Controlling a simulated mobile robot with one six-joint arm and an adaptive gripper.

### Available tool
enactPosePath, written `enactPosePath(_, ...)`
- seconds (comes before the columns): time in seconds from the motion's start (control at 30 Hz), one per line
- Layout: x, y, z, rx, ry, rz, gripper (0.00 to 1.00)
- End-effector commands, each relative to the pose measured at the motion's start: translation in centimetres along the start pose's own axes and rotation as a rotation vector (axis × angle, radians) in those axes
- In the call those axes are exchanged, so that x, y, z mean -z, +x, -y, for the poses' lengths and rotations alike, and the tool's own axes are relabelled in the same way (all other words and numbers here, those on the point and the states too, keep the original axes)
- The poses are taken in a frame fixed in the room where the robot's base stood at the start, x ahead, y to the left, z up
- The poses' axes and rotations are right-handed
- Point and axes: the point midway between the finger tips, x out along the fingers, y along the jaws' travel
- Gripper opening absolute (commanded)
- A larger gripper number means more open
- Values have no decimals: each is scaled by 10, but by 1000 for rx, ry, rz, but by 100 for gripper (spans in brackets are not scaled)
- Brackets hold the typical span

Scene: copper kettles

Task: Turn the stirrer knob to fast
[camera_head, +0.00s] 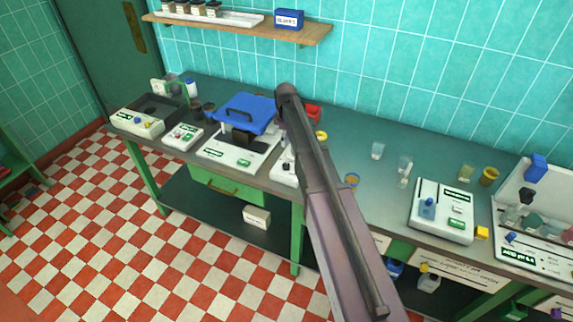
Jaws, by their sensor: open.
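I cannot tell for certain which bench device is the stirrer, as the labels are too small to read. A white device (457,200) with a blue knob (428,203) and green labels stands on the right part of the bench. Another white device (284,172) with a dark part on top is partly hidden behind my arm. My arm crosses the middle of the view, and my gripper does not show.
The grey bench (345,150) runs along the tiled wall. A blue lid (245,112) sits over a white device (223,152). Small cups (377,150) and a yellow pot (489,176) stand to the right. A shelf (300,35) hangs above. The checkered floor at left is clear.

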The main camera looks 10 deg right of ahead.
Motion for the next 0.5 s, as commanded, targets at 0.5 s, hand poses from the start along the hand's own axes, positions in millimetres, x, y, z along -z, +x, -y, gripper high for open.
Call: enactPosePath(0.5, -1, 30, 0, 0, 2, 0, 79)
